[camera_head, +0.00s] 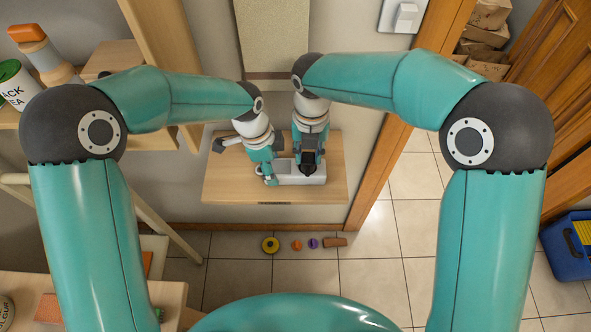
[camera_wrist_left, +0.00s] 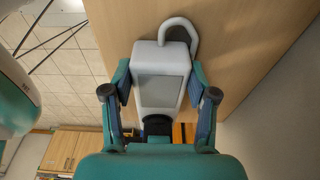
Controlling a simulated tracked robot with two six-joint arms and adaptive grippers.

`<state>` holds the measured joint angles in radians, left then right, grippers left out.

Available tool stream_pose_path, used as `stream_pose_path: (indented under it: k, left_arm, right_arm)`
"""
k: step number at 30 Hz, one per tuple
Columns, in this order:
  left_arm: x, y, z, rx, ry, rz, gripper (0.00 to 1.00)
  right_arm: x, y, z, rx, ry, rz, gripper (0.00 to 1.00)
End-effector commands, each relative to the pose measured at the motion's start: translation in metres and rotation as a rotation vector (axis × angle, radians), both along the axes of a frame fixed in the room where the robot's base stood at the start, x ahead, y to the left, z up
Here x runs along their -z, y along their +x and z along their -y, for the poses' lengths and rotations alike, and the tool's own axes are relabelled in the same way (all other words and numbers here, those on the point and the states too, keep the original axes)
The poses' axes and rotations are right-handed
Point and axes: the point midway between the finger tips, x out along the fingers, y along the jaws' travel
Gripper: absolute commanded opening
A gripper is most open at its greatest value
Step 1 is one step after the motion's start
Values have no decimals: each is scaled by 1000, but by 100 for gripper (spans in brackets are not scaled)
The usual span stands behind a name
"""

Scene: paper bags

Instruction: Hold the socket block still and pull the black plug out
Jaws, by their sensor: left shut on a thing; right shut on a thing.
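The pale grey socket block (camera_head: 290,179) sits on a small wooden table. In the left wrist view the block (camera_wrist_left: 160,90) has a grey panel and a curved grey cable (camera_wrist_left: 180,24) at its far end. My left gripper (camera_head: 269,174) is shut on the block's left end; in its wrist view its two fingers (camera_wrist_left: 160,82) flank the block. My right gripper (camera_head: 309,166) points down over the block's right part and is shut on the black plug, which its fingers mostly hide. A dark piece (camera_wrist_left: 157,126) shows at the block's near end; I cannot tell whether it is the plug.
The wooden table (camera_head: 230,186) is bare to the left of the block. On the tiled floor beyond its front edge lie a yellow ring (camera_head: 270,245) and several small pieces. A blue crate (camera_head: 567,255) stands at the right. Shelves with jars are at the left.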

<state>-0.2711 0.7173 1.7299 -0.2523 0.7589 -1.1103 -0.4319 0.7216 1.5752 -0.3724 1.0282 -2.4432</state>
Motion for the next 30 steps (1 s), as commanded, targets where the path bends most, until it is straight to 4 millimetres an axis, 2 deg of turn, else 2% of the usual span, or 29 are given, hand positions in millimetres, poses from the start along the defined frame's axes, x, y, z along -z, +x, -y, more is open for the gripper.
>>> stream_pose_path:
  k: [11,30]
  left_arm:
    - [0,0,0,0,0,-1,23]
    - [0,0,0,0,0,-1,23]
  right_arm:
    - [-1,0,0,0,1,1,0]
    - [-13,0,0,0,1,1,0]
